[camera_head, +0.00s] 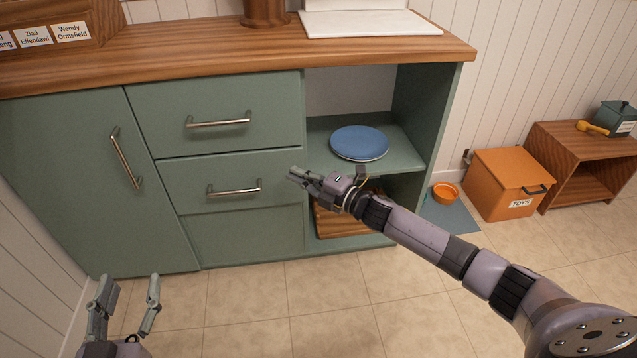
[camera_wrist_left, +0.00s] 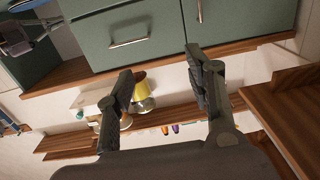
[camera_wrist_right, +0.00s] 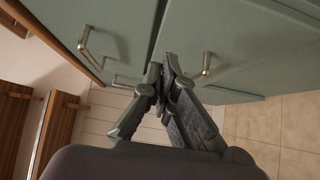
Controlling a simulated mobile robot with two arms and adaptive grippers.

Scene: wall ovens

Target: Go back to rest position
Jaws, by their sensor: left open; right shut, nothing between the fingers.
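My left gripper (camera_head: 125,305) is low at the bottom left of the head view, above the tiled floor. Its two fingers are spread apart, and they also show open and empty in the left wrist view (camera_wrist_left: 165,95). My right gripper (camera_head: 294,175) is in front of the green cabinet (camera_head: 250,235), at the end of the arm that comes in from the lower right. Its fingers meet with nothing between them in the right wrist view (camera_wrist_right: 165,75). In the head view it appears between the lower drawer handle (camera_head: 235,190) and the open shelf (camera_head: 408,160).
A blue plate (camera_head: 360,142) lies on the open shelf. The wooden countertop (camera_head: 200,45) runs above the drawers. An orange toy box (camera_head: 505,180), an orange bowl (camera_head: 446,192) and a wooden side unit (camera_head: 590,150) stand at the right. Tiled floor (camera_head: 240,310) is clear in front.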

